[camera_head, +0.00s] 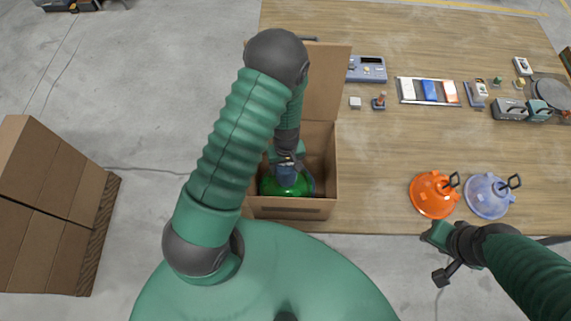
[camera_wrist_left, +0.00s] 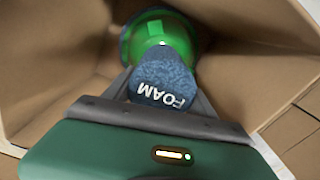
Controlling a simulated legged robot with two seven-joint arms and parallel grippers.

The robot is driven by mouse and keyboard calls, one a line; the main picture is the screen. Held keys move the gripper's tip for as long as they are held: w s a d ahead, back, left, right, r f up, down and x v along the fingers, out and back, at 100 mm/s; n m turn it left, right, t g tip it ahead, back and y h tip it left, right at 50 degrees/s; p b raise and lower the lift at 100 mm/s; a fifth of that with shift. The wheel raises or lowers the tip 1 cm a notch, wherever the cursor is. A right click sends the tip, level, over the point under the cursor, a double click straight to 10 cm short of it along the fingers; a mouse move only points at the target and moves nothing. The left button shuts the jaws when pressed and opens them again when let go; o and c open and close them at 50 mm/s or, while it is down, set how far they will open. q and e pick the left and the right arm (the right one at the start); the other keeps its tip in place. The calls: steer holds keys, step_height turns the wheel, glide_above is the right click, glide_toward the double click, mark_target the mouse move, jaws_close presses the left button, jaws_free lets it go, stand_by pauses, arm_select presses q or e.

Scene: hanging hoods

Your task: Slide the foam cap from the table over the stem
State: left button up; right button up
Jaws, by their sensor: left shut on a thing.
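My left gripper (camera_head: 287,163) is inside the open cardboard box (camera_head: 290,213), shut on the blue-grey foam cap (camera_wrist_left: 165,78), which is marked FOAM. The cap also shows below the gripper in the head view (camera_head: 286,175). A shiny green hood (camera_head: 271,187) sits in the box under the cap; it also shows in the left wrist view (camera_wrist_left: 150,28). The stem is hidden, so I cannot tell whether the cap is around it. My right gripper (camera_head: 439,256) is open and empty in front of the table's front edge.
The box stands at the table's (camera_head: 375,185) front left with flaps up. An orange hood (camera_head: 432,197) and a blue hood (camera_head: 487,198) stand to its right. A tray (camera_head: 429,91) and small devices lie farther back. The middle of the table is clear.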

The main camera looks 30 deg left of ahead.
arm_select(q)
steer(key=o, duration=1.1)
step_height(320, 180, up, 9)
steer(key=p, duration=0.8)
